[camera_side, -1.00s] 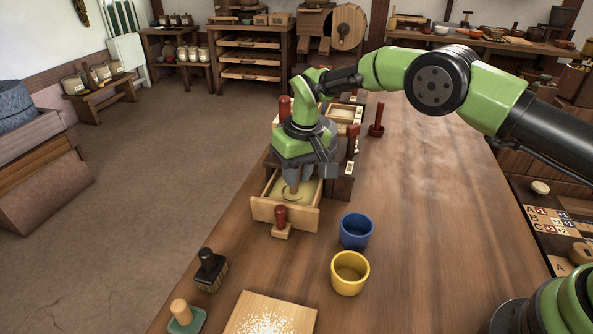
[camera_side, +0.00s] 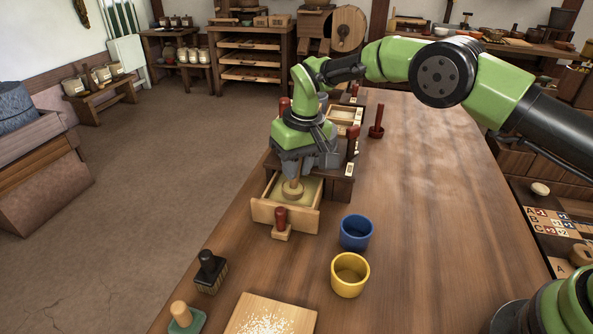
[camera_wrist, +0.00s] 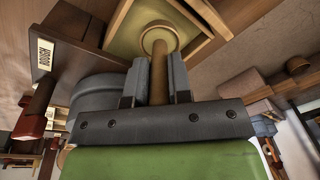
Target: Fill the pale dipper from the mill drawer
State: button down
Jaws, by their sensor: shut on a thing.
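The pale wooden dipper (camera_side: 292,188) has an upright handle and a small round cup. My gripper (camera_side: 295,170) is shut on its handle, which shows between the two fingers (camera_wrist: 158,88) in the wrist view. The dipper's cup (camera_wrist: 158,40) is over the open mill drawer (camera_side: 268,212), within its walls. The drawer is pale wood, pulled out from the dark mill, and holds yellowish meal (camera_side: 308,190). The cup's inside shows a similar yellowish colour; I cannot tell how full it is, or whether its underside touches the meal.
A red-handled piece (camera_side: 281,217) stands at the drawer's front. A blue cup (camera_side: 355,232) and a yellow cup (camera_side: 349,275) stand to the right and nearer. The table's right side is clear.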

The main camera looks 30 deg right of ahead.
jog(key=shift+r, duration=2.25)
